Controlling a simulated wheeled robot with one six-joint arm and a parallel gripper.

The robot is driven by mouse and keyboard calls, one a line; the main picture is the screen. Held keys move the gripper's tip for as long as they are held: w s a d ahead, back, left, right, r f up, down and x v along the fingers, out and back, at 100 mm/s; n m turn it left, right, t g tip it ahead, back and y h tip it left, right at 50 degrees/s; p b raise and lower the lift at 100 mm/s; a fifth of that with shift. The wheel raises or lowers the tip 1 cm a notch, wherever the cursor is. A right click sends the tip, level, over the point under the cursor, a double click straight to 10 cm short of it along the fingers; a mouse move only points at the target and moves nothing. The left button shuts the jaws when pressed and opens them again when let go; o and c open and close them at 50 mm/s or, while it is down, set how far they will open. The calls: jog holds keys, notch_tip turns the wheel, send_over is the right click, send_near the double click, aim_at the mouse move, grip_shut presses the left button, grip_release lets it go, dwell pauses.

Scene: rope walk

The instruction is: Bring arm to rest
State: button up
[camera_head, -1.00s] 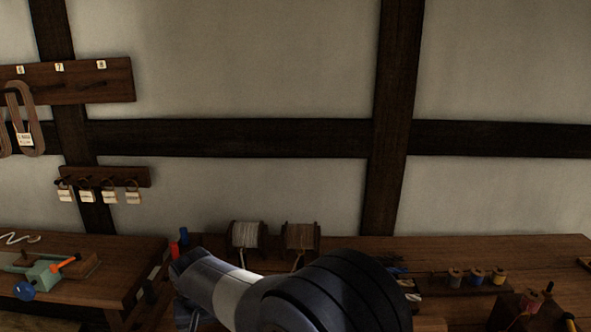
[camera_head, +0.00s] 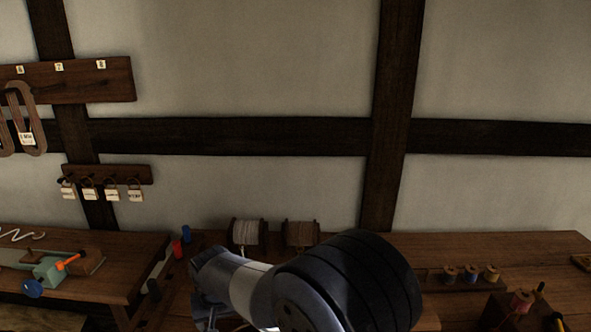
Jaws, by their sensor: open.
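My arm rises from the bottom edge in the head view, with a large dark ringed joint and a grey-blue link with a pale band reaching left from it. The arm bends down at its left end and runs out of the picture at the bottom. My gripper is not visible. The arm stands in front of the long wooden bench (camera_head: 540,254) and hides part of its middle.
Two spools, one pale (camera_head: 247,233) and one brown (camera_head: 301,234), stand behind my arm. Small thread spools (camera_head: 470,273) are at right. A left table (camera_head: 120,250) holds a teal clamp (camera_head: 48,270).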

jog(key=s+d, duration=0.1)
jog(key=s, duration=0.1)
jog(key=s+d+b, duration=0.1)
jog(key=d, duration=0.1)
jog(key=shift+s+d, duration=0.15)
jog(key=shift+s, duration=0.2)
jog(key=shift+s, duration=0.1)
